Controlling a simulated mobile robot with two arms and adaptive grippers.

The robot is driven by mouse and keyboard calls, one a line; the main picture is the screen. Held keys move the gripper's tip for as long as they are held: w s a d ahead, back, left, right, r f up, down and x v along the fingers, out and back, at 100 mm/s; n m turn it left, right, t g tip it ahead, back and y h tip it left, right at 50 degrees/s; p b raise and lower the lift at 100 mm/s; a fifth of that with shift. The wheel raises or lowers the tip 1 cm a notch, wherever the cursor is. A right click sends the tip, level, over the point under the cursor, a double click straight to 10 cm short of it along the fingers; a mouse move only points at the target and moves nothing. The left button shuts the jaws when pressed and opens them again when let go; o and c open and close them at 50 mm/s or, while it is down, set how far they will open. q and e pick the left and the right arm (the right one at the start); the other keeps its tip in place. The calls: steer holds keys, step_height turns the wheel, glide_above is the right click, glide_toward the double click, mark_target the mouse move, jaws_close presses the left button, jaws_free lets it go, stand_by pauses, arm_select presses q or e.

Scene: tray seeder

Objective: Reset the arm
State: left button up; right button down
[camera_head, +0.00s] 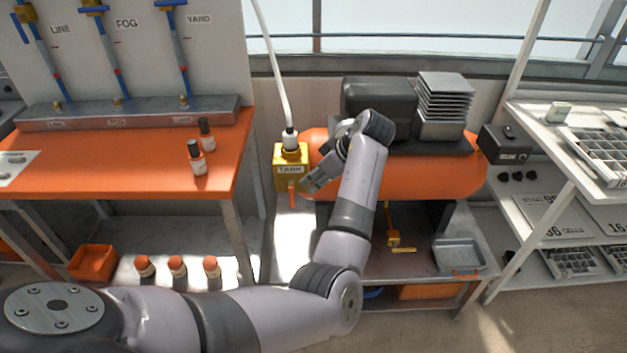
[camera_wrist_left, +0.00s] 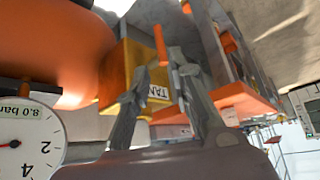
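My left gripper (camera_head: 311,184) is in front of the orange tank (camera_head: 430,172), just right of the yellow valve block (camera_head: 291,155) labelled TANK. An orange lever (camera_head: 291,190) hangs from the block's lower front. In the left wrist view my left gripper (camera_wrist_left: 163,66) has its two fingertips apart, with a gap between them. The yellow block (camera_wrist_left: 118,75) and the orange lever (camera_wrist_left: 160,44) show behind and between the fingers. I see no object held; contact with the lever cannot be told. My right gripper is in neither view.
A pressure gauge (camera_wrist_left: 28,135) is close beside the gripper. A white hose (camera_head: 274,70) rises from the block. Left is an orange bench (camera_head: 120,165) with two small bottles; right is a shelf (camera_head: 540,120) with cell trays. Stacked trays (camera_head: 445,97) stand above the tank.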

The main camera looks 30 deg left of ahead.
arm_select(q)
step_height(320, 180, down, 19)
steer(key=s+d+m+t+p, duration=0.1)
steer(key=d+m+t, duration=0.1)
steer(key=m, duration=0.6)
steer(key=s+d+f+m+h, duration=0.25)
steer(key=s+f, duration=0.25)
steer(key=f, duration=0.3)
steer(key=s+d+f+m+h, duration=0.1)
steer(key=s+f+m, duration=0.2)
steer(key=s+f, duration=0.35)
steer(key=s+d+f+m+h+p, duration=0.2)
steer(key=s+d+f+m, duration=0.15)
steer(key=s+f, duration=0.95)
steer(key=s+f+m, duration=0.1)
steer(key=s+f, duration=0.2)
steer(key=s, duration=1)
steer(key=s+f+m+g+h, duration=0.1)
steer(key=s+f+m, duration=0.1)
steer(key=s, duration=1.1)
steer(key=shift+a+f, duration=0.15)
steer(key=shift+f, duration=0.25)
steer(key=shift+s+h, duration=0.1)
steer(key=shift+h, duration=0.15)
